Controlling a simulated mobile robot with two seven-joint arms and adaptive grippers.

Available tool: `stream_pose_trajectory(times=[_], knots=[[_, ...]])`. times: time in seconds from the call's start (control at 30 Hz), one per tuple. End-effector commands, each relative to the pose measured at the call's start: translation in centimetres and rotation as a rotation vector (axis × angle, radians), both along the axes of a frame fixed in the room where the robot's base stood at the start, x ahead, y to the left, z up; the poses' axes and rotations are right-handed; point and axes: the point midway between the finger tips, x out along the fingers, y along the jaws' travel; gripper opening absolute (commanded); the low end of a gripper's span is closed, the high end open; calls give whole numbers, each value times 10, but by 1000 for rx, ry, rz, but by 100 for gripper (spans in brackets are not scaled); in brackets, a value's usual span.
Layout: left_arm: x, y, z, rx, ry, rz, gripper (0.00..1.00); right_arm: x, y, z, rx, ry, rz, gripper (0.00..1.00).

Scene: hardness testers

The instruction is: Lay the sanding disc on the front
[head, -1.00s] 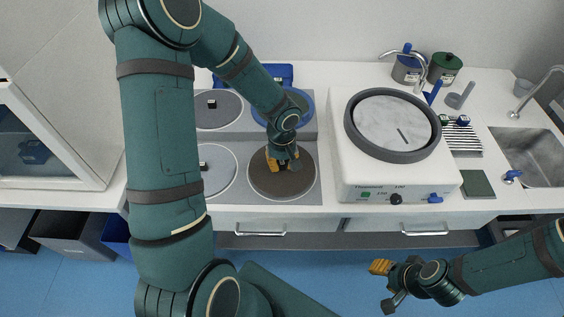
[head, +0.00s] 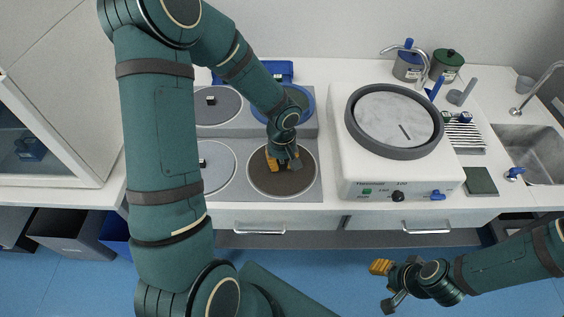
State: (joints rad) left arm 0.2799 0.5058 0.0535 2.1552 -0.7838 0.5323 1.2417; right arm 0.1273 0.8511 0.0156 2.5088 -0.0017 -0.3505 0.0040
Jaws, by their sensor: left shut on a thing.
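Several round discs lie on a grey board. A brown disc (head: 268,180) is at its front right, a light grey disc (head: 214,172) at its front left, a dark grey disc (head: 220,108) at its back left, and a blue-rimmed disc (head: 308,102) at its back right, partly behind my arm. I cannot tell which is the sanding disc by name. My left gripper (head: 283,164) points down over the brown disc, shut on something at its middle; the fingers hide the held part. My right gripper (head: 381,285) hangs over the floor, in front of the counter, its fingers apart.
A white machine (head: 357,181) with a dark-ringed round plate (head: 393,117) stands right of the board. Beyond it are a slotted rack (head: 466,139), a dark green pad (head: 481,181), two canisters (head: 446,66) and a sink (head: 533,158). A glass-fronted cabinet (head: 45,130) stands at left.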

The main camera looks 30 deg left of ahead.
Motion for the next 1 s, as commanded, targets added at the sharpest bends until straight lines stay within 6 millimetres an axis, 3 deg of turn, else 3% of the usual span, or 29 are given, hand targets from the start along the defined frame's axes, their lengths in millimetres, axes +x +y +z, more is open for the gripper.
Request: stream_pose_trajectory(times=[0.27, 0.3, 0.33, 0.37, 0.73, 1.0], knots=[[0, 0, 0, 0, 0, 0, 0, 0, 0, -1, 0, 0, 0, 42], [0, 0, 0, 0, 0, 0, 27, 0, 0, -1, 0, 0, 0, 42], [0, 0, 0, 0, 0, 0, 38, 0, 0, -1, 0, 0, 0, 42], [0, 0, 0, 0, 0, 0, 41, 0, 0, -1, 0, 0, 0, 42], [0, 0, 4, 0, -1, 1, 41, 0, 0, -1, 0, 0, 0, 42], [1, 1, 49, 1, -6, 3, 41, 0, 0, -1, 0, 0, 0, 42]])
